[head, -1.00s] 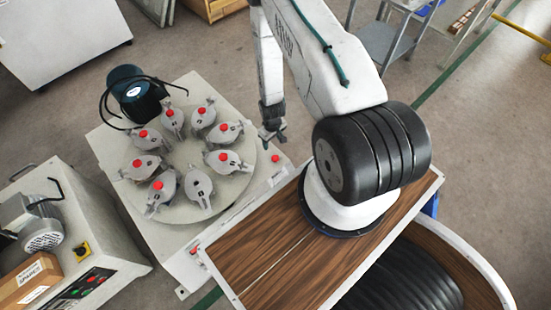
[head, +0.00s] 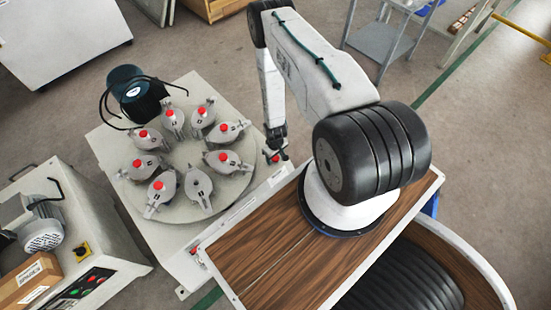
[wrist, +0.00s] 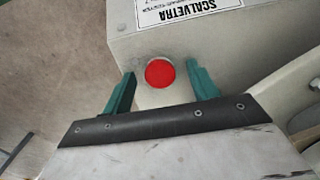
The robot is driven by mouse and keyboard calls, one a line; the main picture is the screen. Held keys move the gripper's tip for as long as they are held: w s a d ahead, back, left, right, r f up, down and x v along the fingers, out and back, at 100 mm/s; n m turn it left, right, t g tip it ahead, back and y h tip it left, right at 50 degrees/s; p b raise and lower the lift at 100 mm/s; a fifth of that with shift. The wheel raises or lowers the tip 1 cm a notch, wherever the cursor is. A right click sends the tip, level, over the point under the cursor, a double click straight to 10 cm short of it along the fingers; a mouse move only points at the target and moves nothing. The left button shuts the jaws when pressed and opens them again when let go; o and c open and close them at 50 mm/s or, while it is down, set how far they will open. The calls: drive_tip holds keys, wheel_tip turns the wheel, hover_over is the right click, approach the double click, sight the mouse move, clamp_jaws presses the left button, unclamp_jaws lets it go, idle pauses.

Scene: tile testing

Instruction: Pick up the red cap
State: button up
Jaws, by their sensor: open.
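The red cap (wrist: 160,73) shows in the wrist view as a round red disc on the pale top of the testing machine. It lies between the two green fingers of my gripper (wrist: 160,80), which are apart on either side of it. I cannot tell whether the fingers are level with the cap or above it. In the head view my gripper (head: 273,153) is over the machine's right corner, and the cap (head: 275,159) is partly hidden by it.
The machine's round table (head: 205,155) carries several grey fixtures, most with red caps on top; the front one (head: 198,187) has none. A dark motor (head: 135,92) with black hoses stands behind. My wooden deck (head: 265,250) is in front. A control cabinet (head: 95,235) stands at left.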

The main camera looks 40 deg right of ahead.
drive_tip(key=shift+c, duration=0.3)
drive_tip(key=c, duration=1)
drive_tip(key=shift+r, duration=0.1)
